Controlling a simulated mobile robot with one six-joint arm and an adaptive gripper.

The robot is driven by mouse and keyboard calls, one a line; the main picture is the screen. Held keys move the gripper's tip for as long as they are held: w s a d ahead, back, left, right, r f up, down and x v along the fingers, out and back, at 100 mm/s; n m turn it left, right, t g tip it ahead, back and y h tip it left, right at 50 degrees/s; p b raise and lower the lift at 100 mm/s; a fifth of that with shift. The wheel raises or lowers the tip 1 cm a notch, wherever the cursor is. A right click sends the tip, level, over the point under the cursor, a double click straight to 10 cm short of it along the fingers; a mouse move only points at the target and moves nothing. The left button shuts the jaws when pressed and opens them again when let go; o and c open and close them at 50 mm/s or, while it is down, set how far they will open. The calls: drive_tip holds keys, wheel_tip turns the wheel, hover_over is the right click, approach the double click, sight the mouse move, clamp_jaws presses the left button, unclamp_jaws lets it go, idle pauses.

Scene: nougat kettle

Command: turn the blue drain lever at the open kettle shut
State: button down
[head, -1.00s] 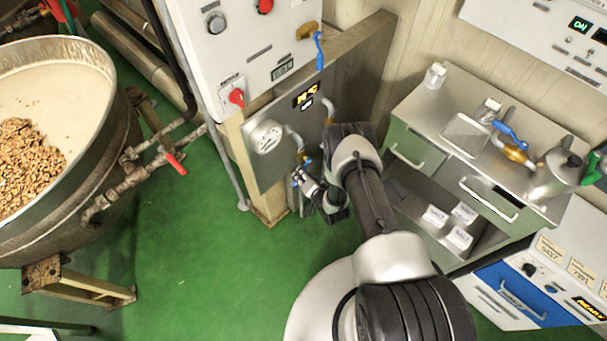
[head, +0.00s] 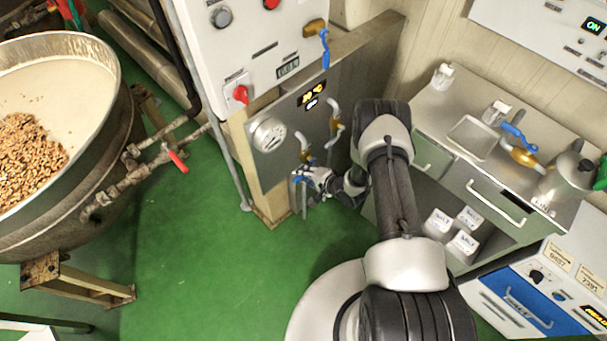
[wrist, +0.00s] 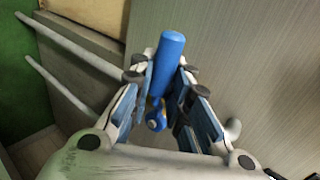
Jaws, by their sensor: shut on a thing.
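A blue lever (wrist: 171,52) stands between my gripper's fingers in the wrist view, its rounded end sticking out past the tips. My gripper (wrist: 162,88) is shut on it, with a finger on each side. In the head view my gripper (head: 312,180) is low at the steel panel, below a brass valve fitting (head: 306,155). The lever there is mostly hidden by the fingers, so its exact angle is hard to tell. The large open kettle (head: 118,125) stands at the left, with pale contents and brown nuts.
A red-handled valve (head: 175,157) sits on the kettle's side pipe. Another blue lever (head: 326,48) hangs above on the white control box. A third blue lever (head: 519,138) is on the steel counter (head: 440,115) at right. Green floor is clear between kettle and panel.

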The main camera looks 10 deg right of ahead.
drive_tip(key=shift+s, duration=0.1)
drive_tip(key=c, duration=1.5)
unclamp_jaws()
drive_tip(key=v, duration=1.2)
